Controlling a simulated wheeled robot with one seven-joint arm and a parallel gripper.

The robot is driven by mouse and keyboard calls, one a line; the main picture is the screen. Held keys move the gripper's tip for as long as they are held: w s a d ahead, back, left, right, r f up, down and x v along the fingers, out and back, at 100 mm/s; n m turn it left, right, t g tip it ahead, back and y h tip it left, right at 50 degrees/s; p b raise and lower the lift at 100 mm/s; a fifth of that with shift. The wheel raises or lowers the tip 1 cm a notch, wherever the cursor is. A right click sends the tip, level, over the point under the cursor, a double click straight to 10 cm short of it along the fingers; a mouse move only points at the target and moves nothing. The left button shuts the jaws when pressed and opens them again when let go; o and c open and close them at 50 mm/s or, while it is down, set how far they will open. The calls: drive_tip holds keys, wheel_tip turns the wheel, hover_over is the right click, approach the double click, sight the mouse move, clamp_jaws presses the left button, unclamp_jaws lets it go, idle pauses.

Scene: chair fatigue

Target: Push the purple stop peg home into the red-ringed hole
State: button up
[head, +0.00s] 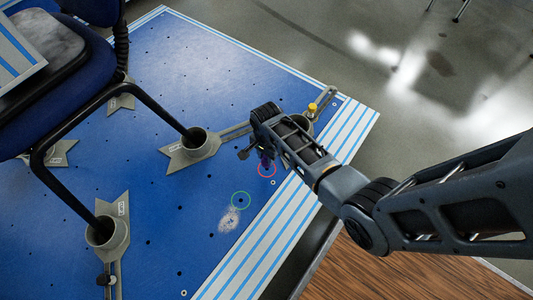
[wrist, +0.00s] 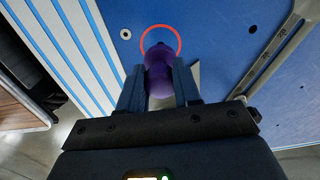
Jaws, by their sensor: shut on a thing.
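The purple stop peg (wrist: 158,75) is between the two fingers of my gripper (wrist: 160,85) in the wrist view. My gripper is shut on it. The peg's dark tip points toward the red ring (wrist: 160,28) on the blue board. The hole inside the ring is hidden behind the peg in the wrist view. I cannot tell whether the tip is in the hole.
Grey cup-shaped feet (head: 190,147) hold the chair's black legs at the left. A metal bar with a yellow knob (head: 312,107) lies beyond my gripper. The striped board edge (head: 262,250) is near.

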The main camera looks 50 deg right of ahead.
drive_tip(key=shift+f, duration=0.55)
drive_tip(key=shift+p, duration=0.5)
idle(1.5)
drive_tip(key=shift+f+b, duration=1.55)
drive_tip(key=shift+f, duration=0.45)
drive_tip(key=o, duration=1)
drive_tip(key=shift+o, duration=0.2)
drive_tip(key=shift+r+p, duration=2.25)
drive_tip(key=shift+r, duration=1.65)
